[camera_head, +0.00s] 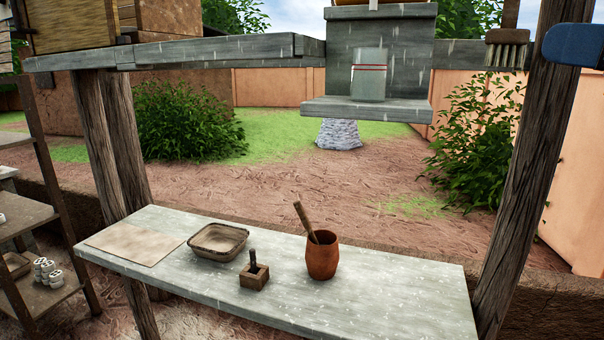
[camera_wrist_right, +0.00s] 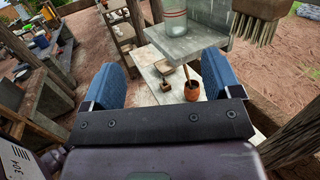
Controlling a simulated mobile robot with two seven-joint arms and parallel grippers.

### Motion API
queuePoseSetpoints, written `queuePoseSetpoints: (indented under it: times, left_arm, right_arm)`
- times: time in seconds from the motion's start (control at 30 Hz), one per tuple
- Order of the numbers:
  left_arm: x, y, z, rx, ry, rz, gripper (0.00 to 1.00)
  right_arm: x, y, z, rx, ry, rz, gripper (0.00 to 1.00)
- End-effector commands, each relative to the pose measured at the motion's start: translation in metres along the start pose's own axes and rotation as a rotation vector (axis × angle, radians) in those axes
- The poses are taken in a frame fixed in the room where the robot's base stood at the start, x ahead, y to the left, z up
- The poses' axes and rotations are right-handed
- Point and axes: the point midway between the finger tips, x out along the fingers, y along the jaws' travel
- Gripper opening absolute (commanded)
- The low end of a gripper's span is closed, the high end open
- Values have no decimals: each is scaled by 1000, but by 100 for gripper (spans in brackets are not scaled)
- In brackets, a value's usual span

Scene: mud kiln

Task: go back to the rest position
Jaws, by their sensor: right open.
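My right gripper (camera_head: 574,45) shows at the upper right edge of the head view, where only a blue finger part is visible beside the wooden post. In the right wrist view, my right gripper (camera_wrist_right: 162,66) has its two blue fingers wide apart with nothing held between them. The fingers are raised above the level of the lower bench. My left gripper is not in the head view.
A wooden post (camera_head: 540,150) and a hanging brush (camera_head: 507,50) are close to the right gripper. The lower bench (camera_head: 400,290) holds a clay pot (camera_head: 322,258), a basket (camera_head: 217,243) and a small wooden block (camera_head: 254,277).

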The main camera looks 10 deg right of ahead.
Motion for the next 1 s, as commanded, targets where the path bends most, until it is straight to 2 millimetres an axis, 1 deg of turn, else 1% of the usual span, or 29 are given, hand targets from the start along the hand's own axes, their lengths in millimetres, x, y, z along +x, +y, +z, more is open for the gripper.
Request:
queuePoseSetpoints:
  times: [0.03,0.1,0.2,0.27,0.37,0.47,0.5,0.57,0.6,0.67,0.7,0.77,0.8,0.87,0.9,0.97,1.0]
  left_arm:
    - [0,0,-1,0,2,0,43]
    - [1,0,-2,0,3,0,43]
    - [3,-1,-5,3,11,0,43]
    - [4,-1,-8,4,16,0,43]
    - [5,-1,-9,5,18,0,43]
    - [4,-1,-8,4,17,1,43]
    - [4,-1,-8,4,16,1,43]
    - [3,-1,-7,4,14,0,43]
    - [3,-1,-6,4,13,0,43]
    - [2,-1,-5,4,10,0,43]
    - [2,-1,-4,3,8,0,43]
    - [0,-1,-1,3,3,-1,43]
    - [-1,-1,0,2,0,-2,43]
    - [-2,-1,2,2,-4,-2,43]
    - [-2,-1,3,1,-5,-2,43]
    - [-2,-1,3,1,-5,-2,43]
    - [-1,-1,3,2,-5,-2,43]
  right_arm:
    - [0,4,6,23,-39,40,84]
    - [1,10,13,70,-92,100,84]
    - [4,9,16,185,-170,181,84]
    - [6,3,14,282,-221,223,84]
    - [9,-19,-4,505,-314,268,84]
    - [13,-54,-41,781,-412,264,84]
    - [14,-69,-61,897,-451,247,84]
    - [15,-89,-93,1055,-499,213,84]
    - [15,-101,-114,1150,-528,185,84]
    - [15,-115,-148,1287,-566,137,84]
    - [14,-124,-172,1372,-588,100,84]
    - [13,-133,-207,1492,-618,43,84]
    - [11,-137,-232,1569,-635,4,84]
    - [8,-141,-268,1680,-658,-59,84]
    - [6,-142,-293,1751,-672,-101,84]
    - [3,-141,-330,1853,-689,-167,84]
    - [0,-138,-354,1919,-699,-212,84]
